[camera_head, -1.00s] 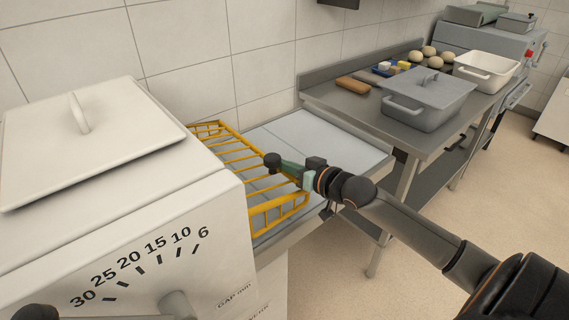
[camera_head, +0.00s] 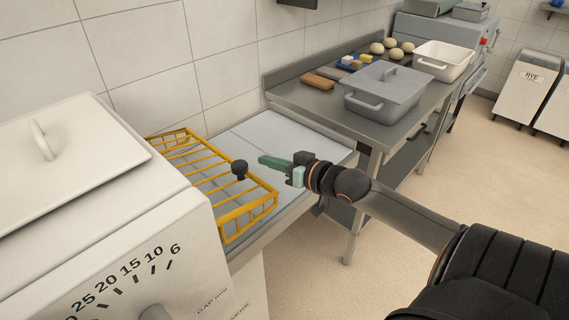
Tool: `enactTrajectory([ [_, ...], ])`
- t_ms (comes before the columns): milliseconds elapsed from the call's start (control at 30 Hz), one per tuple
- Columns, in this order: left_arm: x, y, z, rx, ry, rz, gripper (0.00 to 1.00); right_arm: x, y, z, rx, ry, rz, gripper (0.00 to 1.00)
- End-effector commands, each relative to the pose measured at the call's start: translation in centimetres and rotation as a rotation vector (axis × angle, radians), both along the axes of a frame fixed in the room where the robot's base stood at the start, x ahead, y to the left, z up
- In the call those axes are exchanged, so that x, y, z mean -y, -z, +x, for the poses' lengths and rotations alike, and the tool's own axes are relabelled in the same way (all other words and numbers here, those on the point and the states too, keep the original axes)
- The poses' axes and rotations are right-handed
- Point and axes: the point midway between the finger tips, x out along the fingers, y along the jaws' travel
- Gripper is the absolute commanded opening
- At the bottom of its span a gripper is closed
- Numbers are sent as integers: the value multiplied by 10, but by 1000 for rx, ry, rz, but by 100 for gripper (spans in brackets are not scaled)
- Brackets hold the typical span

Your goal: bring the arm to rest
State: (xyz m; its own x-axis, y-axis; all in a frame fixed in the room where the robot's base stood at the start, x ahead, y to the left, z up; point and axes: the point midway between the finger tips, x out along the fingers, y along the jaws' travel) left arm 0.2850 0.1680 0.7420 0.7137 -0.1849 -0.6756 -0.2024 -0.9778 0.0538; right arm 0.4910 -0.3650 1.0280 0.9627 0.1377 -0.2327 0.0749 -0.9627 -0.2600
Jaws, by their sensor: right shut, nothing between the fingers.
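My right gripper (camera_head: 270,161) comes in from the right, with green fingers, shut and empty. It is held above the pale work surface (camera_head: 283,134), just right of a yellow wire rack (camera_head: 228,190) with a black knob (camera_head: 239,168) at its right side. The fingertips point left toward the knob, with a small gap in the picture. My left gripper does not show.
A white machine (camera_head: 150,215) with a dial and a handled lid (camera_head: 60,150) stands at the left. A steel table (camera_head: 325,101) at the back holds a grey lidded pan (camera_head: 395,92), a white tub (camera_head: 444,61), dough balls (camera_head: 390,48) and a brown block (camera_head: 318,81). Open floor (camera_head: 440,170) lies right.

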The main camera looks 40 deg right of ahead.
Motion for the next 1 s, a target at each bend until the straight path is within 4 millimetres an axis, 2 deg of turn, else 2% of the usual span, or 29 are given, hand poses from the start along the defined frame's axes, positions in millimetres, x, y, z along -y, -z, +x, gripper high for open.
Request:
enactTrajectory([
  [100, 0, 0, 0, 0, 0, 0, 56, 2, -3, -16, -3, -1, 1, 0],
  [300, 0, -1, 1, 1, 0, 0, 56, 4, -7, -34, -3, 0, 0, 0],
  [767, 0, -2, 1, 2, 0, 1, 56, 5, -10, -42, -1, 0, 0, 0],
  [867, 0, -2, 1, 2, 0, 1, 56, 2, 2, -47, -34, 4, -13, 0],
  [967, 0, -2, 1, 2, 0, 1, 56, -10, 35, -61, -131, 11, -54, 0],
  [1000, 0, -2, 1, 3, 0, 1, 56, -17, 52, -70, -186, 13, -80, 0],
])
